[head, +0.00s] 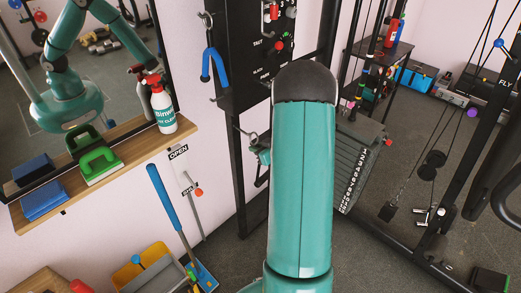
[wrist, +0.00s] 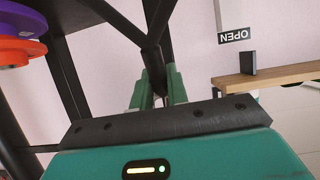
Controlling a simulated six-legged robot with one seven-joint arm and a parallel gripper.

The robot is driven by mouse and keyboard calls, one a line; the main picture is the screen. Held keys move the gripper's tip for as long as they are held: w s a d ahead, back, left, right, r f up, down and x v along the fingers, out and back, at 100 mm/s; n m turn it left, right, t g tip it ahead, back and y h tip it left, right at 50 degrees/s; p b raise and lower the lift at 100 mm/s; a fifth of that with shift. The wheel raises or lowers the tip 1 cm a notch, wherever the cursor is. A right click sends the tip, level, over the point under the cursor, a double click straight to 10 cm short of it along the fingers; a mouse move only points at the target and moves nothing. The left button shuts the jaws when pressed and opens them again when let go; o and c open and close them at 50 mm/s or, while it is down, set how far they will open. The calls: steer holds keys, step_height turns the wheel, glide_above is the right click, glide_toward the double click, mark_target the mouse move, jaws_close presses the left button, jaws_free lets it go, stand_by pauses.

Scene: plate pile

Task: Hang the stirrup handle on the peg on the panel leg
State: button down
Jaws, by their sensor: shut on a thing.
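My gripper (head: 263,154) is beside the black panel leg (head: 238,160), partly hidden behind my arm in the head view. In the wrist view my gripper (wrist: 158,92) has its two green fingers closed on a narrow thing, which I take for the stirrup handle. Only small dark and metal parts of it show, by the fingers. A thin metal piece (head: 246,133) shows between the leg and the gripper; I cannot tell whether it is the peg or part of the handle. Another, blue stirrup-shaped handle (head: 214,66) hangs below a hook at the panel's left edge.
A weight stack (head: 358,160) stands right of my arm. A blue-handled tool (head: 165,197) leans by the wall.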

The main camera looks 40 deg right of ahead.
steer(key=shift+r+x, duration=0.2)
steer(key=shift+x, duration=1.9)
steer(key=shift+w, duration=0.1)
steer(key=shift+a+f, duration=0.1)
steer(key=c, duration=1.3)
jaws_free()
steer(key=v, duration=1.4)
steer(key=shift+w, duration=0.1)
